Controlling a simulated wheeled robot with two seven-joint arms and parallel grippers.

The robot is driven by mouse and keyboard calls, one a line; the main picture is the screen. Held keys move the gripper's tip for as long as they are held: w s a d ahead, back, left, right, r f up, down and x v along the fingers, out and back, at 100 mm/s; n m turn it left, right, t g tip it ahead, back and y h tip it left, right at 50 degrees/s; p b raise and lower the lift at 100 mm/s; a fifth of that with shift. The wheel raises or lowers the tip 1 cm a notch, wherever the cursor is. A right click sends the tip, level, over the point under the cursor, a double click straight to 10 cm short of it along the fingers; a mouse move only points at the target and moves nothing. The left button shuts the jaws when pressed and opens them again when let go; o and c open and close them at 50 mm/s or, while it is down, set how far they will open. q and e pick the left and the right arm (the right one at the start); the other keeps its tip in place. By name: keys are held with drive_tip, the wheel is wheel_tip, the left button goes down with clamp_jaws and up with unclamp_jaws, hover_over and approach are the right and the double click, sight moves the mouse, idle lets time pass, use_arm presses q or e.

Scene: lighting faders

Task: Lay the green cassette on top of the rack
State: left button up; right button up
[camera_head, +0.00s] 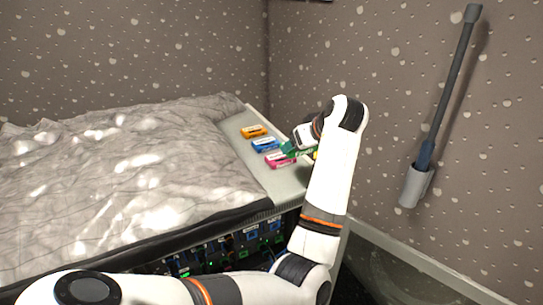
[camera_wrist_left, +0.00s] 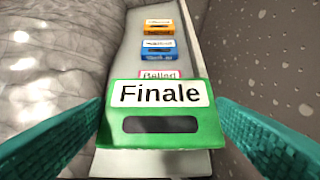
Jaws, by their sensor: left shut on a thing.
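The green cassette (camera_wrist_left: 160,140), labelled "Finale", is between the two teal fingers of my left gripper (camera_wrist_left: 160,115) in the left wrist view. My left gripper is shut on it. In the head view the green cassette (camera_head: 289,150) shows beside my left gripper (camera_head: 298,146), over the right part of the rack's pale top (camera_head: 286,187). I cannot tell whether the cassette touches the surface. It partly hides the pink cassette (camera_wrist_left: 158,74) in the wrist view. My right gripper is not in view.
Orange (camera_head: 254,131), blue (camera_head: 265,145) and pink (camera_head: 279,160) cassettes lie in a row on the pale top. A crumpled grey cloth (camera_head: 120,180) covers the left. Something yellow (camera_head: 316,155) shows behind my arm. The wall (camera_head: 400,60) is close on the right.

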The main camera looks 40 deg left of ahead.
use_arm(q)
wheel_tip(320, 180, down, 5)
drive_tip(key=shift+f+p, duration=0.2)
drive_tip(key=shift+p, duration=0.35)
wheel_tip(320, 180, down, 4)
drive_tip(key=shift+r+p, duration=0.25)
drive_tip(key=shift+p, duration=0.1)
drive_tip(key=shift+f, duration=0.45)
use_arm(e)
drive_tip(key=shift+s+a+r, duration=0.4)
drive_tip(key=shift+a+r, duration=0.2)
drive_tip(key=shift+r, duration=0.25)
use_arm(q)
drive_tip(key=shift+f, duration=0.15)
drive_tip(key=o, duration=1)
drive_tip(key=shift+r, duration=0.2)
